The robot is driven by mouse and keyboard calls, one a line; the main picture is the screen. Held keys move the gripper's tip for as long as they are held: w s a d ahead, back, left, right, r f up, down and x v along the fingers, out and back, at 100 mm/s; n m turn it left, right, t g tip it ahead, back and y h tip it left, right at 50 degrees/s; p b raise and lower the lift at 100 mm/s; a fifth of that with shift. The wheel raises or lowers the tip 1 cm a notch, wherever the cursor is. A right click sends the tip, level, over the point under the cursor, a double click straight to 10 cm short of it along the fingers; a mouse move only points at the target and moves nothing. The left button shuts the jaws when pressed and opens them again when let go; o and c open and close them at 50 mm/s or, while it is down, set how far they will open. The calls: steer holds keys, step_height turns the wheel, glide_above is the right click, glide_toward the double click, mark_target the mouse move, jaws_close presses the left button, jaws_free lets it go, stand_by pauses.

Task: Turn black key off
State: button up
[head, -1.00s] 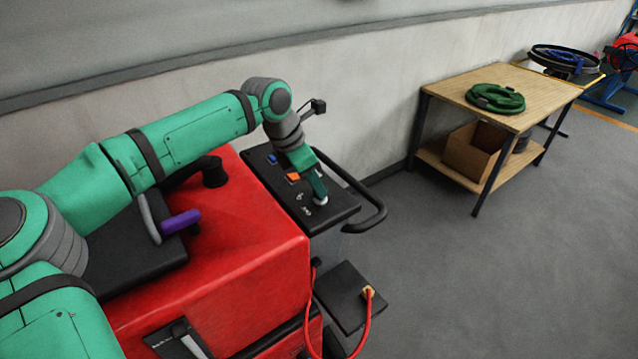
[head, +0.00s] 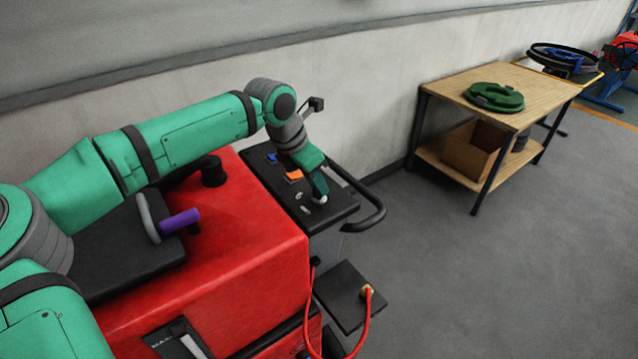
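The red scrubber machine (head: 235,225) has a black control panel (head: 330,212) on its right end. The panel carries a blue button (head: 272,158), an orange button (head: 294,176) and small grey parts (head: 304,209) near its front edge. My gripper (head: 321,196) points down at the right part of the panel, with its tip at or just above the surface. A small pale spot shows at the tip. I cannot make out the black key; the gripper may hide it. The fingers are too small and overlapped to tell whether they are open or shut.
A black handle bar (head: 372,210) curves around the panel's right end. A purple-gripped lever (head: 180,221) and a black knob (head: 214,172) stand on the machine. A red cable (head: 367,320) hangs at its front. A wooden table (head: 455,88) stands at the wall; the floor between is clear.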

steer(key=shift+o, duration=0.9)
steer(key=shift+s, duration=0.1)
steer(key=v, duration=1)
steer(key=shift+a+r, duration=0.25)
steer(key=shift+r, duration=0.1)
steer(key=shift+s+d, duration=0.1)
